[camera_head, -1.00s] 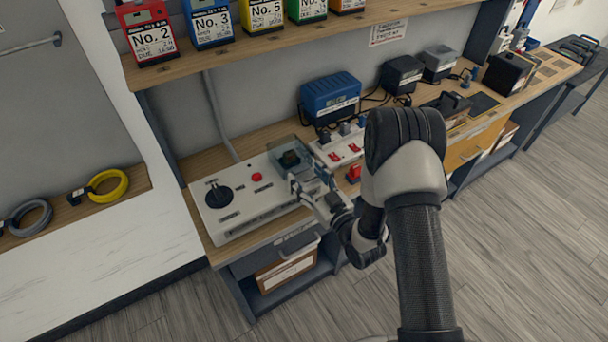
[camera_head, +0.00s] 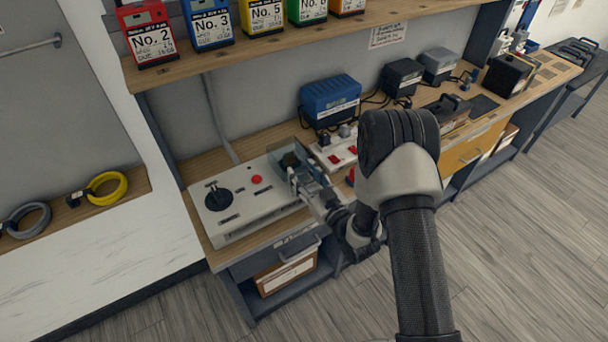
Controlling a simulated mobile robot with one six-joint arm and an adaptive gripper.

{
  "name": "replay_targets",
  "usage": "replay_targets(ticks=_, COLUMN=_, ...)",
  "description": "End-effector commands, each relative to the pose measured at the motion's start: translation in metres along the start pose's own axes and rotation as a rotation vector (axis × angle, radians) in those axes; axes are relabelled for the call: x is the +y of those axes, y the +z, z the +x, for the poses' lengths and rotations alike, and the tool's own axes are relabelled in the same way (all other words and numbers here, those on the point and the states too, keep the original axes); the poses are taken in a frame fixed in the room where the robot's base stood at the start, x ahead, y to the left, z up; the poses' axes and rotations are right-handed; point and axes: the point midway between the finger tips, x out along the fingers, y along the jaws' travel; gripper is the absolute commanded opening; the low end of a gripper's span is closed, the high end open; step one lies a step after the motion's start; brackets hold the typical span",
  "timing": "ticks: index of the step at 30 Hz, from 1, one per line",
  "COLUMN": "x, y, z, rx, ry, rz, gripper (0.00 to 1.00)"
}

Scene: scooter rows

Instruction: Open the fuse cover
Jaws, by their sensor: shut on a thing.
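The white control panel (camera_head: 228,220) lies on the wooden bench, with a black rotary knob (camera_head: 217,198) and a red button (camera_head: 257,179). The clear fuse cover (camera_head: 311,160) is at the panel's right end, over a dark fuse block (camera_head: 289,160). My gripper (camera_head: 297,180) is at the cover's near side, shut on the cover. The gripper and its wrist hide part of the cover's near edge. The exact tilt of the cover is hard to tell at this size.
A white strip with red switches (camera_head: 334,154) is just right of the panel. A blue power unit (camera_head: 330,100) stands behind it. A shelf (camera_head: 290,43) with several coloured numbered packs hangs above. Open floor (camera_head: 510,270) is at the right.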

Motion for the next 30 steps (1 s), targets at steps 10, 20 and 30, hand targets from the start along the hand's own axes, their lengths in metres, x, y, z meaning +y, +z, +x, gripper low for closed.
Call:
replay_targets(ticks=10, x=0.0, y=0.0, z=0.0, rx=-0.001, ry=0.0, rz=0.0, gripper=0.08)
replay_targets(ticks=20, x=0.0, y=-0.002, z=0.0, rx=-0.011, ry=0.0, rz=0.0, gripper=0.0)
replay_targets(ticks=30, x=0.0, y=-0.032, z=0.007, rx=-0.161, ry=-0.001, rz=-0.002, gripper=0.0)
